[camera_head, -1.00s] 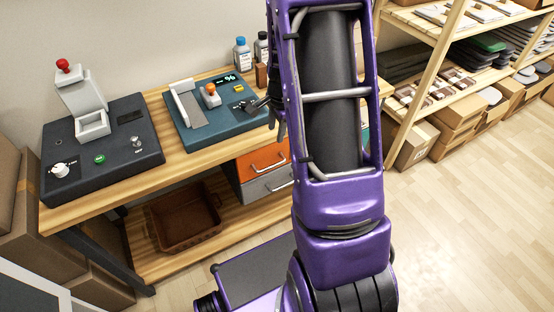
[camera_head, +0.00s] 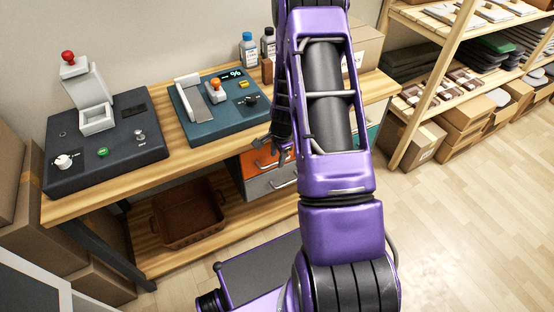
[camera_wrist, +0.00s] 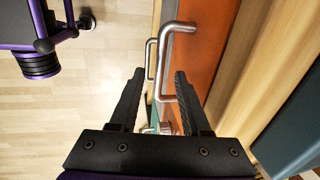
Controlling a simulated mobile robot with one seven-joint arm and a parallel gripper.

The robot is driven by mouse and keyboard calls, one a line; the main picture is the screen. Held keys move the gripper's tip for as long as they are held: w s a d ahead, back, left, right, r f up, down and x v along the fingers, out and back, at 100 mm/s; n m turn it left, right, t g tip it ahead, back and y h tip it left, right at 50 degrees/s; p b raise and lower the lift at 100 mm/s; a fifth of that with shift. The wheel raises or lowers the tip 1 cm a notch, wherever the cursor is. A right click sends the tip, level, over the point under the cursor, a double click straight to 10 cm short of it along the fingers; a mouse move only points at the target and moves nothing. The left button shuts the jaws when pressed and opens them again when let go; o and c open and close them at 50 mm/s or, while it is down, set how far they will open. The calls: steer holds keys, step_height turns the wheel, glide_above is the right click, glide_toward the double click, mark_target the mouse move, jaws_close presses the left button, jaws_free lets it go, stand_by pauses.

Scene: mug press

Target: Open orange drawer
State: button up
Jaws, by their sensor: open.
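The orange drawer (camera_head: 258,163) is in the unit under the bench top, above a grey drawer (camera_head: 262,185). It looks shut. In the wrist view, the orange front (camera_wrist: 208,45) lies right of centre, with its silver bar handle (camera_wrist: 170,62) projecting to the left. My gripper (camera_wrist: 156,80) is open and empty, its two black fingers pointing at the handle. The handle's near part lies between the fingers in the picture; I cannot tell whether they touch it. In the head view, my gripper (camera_head: 266,152) is in front of the orange drawer and partly hides it and its handle.
The grey drawer's handle (camera_wrist: 150,60) is just left of the orange one's. The wooden bench top (camera_head: 160,165) overhangs the drawers and carries two devices, a dark one (camera_head: 105,150) and a teal one (camera_head: 218,105). A brown bin (camera_head: 188,215) sits on the lower shelf.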

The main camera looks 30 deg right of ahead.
steer(key=shift+w+f, duration=0.15)
steer(key=shift+f, duration=0.7)
steer(key=shift+c, duration=0.2)
jaws_close()
stand_by(0.7)
